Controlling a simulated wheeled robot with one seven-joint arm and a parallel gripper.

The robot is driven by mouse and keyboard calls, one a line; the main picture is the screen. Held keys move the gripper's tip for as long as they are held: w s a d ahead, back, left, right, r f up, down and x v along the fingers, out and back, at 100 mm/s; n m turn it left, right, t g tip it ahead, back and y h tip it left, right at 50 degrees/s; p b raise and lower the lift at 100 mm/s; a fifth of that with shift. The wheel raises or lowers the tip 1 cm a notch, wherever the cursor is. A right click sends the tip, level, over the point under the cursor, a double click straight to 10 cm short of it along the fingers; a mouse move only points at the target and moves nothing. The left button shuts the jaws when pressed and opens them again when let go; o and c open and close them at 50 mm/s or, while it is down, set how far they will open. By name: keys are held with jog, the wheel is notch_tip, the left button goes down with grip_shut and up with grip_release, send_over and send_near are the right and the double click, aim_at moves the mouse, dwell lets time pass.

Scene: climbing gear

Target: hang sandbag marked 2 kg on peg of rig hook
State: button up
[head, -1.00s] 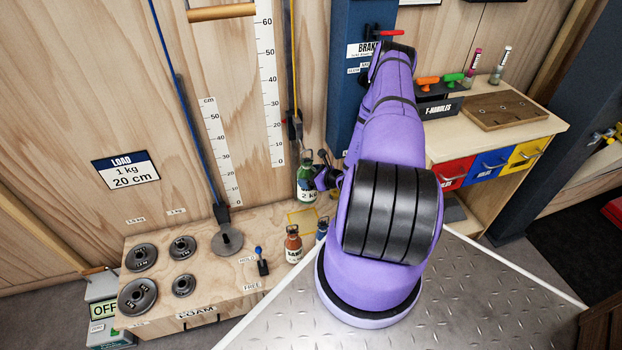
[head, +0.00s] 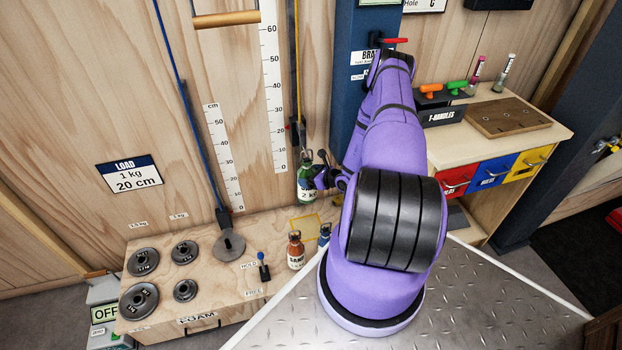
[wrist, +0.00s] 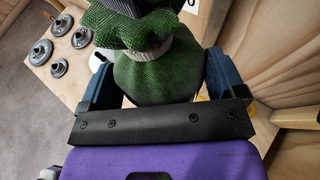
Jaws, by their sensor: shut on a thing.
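The green sandbag (head: 306,186) carries a white label that reads 2 kg. It is held upright in front of the wooden wall, above the bench. My gripper (head: 322,178) comes at it from the right and is shut on it. In the wrist view the green sandbag (wrist: 154,75) fills the space between the two blue fingers of my gripper (wrist: 155,85). The rig hook hangs on the yellow cord (head: 297,125), right at and just above the sandbag's top. Its peg is too small and too covered to make out, so I cannot tell whether the bag touches it.
The bench (head: 200,270) carries several grey weights (head: 143,262), an orange sandbag (head: 295,250) and a blue sandbag (head: 324,234). A blue cord (head: 190,110) with a grey disc (head: 229,245) hangs to the left. A blue post (head: 350,90) stands right of the yellow cord.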

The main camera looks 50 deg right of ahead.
jog(key=shift+w+d, duration=0.3)
jog(key=shift+w, duration=0.25)
jog(key=shift+w+d+f, duration=0.3)
jog(key=shift+w, duration=0.15)
jog(key=shift+w+f, duration=0.1)
dwell(0.4)
jog(key=o, duration=1.6)
jog(key=shift+s+f, duration=0.15)
jog(key=shift+s, duration=0.05)
jog(key=v, duration=1)
jog(key=shift+s+r, duration=0.25)
jog(key=shift+d, duration=0.1)
